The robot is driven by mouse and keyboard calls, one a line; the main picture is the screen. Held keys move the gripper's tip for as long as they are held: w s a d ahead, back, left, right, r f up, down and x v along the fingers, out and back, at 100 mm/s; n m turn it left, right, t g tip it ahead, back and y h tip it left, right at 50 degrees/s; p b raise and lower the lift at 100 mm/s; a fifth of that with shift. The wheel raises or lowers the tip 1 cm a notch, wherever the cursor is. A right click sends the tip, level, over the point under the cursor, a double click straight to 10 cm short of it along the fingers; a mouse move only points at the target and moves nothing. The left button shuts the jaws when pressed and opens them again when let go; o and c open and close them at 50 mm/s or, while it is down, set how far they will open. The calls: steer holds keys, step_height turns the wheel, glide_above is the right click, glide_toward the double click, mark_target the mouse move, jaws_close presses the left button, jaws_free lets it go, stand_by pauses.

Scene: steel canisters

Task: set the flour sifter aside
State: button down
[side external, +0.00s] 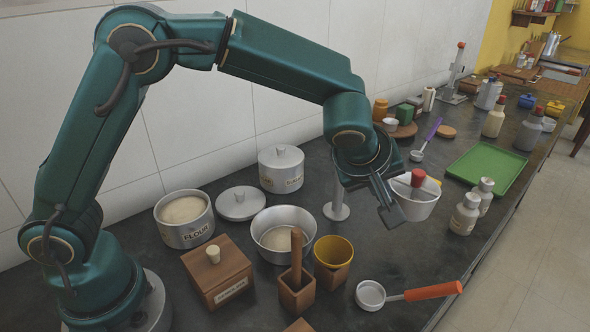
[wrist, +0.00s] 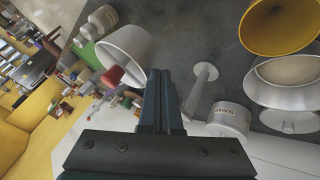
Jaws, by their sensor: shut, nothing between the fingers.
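My gripper (side external: 390,212) is shut and empty, to the right of the steel vessel and just beside a white bowl. Its shut fingers (wrist: 158,78) point away from the wrist camera.
A steel post (side external: 337,210), sugar canister (side external: 281,172), wooden box (side external: 217,272), yellow-rimmed cup (side external: 333,274) and orange-handled scoop (side external: 371,295) stand close around. Two shakers (side external: 465,214) and a green tray (side external: 492,166) lie right.

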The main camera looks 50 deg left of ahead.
steer(key=s+a+f+v, duration=0.1)
steer(key=s+v, duration=0.1)
steer(key=v, duration=0.9)
steer(key=s+a+r+n, duration=0.25)
steer(key=s+a, duration=0.25)
steer(key=a, duration=0.5)
steer(key=s+f+m+g, duration=0.1)
steer(key=s+f+m, duration=0.2)
steer(key=s+m, duration=0.2)
steer(key=s+f+m+g+h, duration=0.1)
steer(key=s+f+m, duration=0.1)
steer(key=s+m, duration=0.3)
steer(key=m, duration=0.3)
steer(key=shift+s+a+f, duration=0.15)
steer(key=shift+a+f, duration=0.15)
steer(key=shift+f, duration=0.1)
